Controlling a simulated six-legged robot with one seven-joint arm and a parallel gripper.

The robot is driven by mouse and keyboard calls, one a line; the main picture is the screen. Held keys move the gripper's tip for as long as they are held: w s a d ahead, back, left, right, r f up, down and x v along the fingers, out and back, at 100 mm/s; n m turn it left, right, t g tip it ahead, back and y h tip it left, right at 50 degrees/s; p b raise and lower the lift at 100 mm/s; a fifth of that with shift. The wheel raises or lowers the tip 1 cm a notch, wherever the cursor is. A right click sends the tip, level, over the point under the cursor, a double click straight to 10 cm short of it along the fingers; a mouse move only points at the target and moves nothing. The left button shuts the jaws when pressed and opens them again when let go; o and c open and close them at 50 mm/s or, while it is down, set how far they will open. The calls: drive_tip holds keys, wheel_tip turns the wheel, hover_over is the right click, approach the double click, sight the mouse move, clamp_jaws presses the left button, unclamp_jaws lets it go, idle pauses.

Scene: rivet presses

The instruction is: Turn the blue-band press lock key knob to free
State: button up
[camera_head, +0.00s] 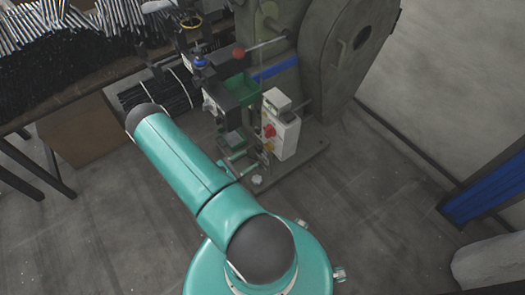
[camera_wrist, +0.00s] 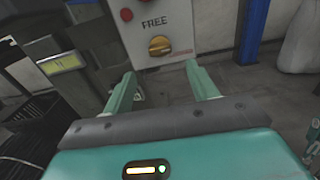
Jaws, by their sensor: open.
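The blue-band press (camera_head: 290,45) is a grey-green machine with a blue stripe (camera_head: 273,70) across its body. Its pale control box (camera_head: 283,135) stands at the front, with red controls on its face. In the wrist view the box face (camera_wrist: 182,32) shows a gold lock key knob (camera_wrist: 159,46) under the word FREE, with a red button (camera_wrist: 126,14) to the upper left. My gripper (camera_wrist: 163,78) is open, its two teal fingers apart, below and in front of the knob. Nothing is between the fingers. In the head view my arm hides most of the gripper.
A table (camera_head: 60,98) with many metal rods stands at the left, with a cardboard box (camera_head: 78,135) under it. A green bin (camera_head: 240,88) sits at the press. A blue post (camera_head: 485,192) stands at the right. The floor (camera_head: 385,210) between is clear.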

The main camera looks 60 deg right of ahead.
sight(268, 148)
drive_tip(key=x, duration=0.8)
drive_tip(key=shift+d, duration=0.1)
drive_tip(key=c, duration=1)
drive_tip(key=shift+n, duration=8.9)
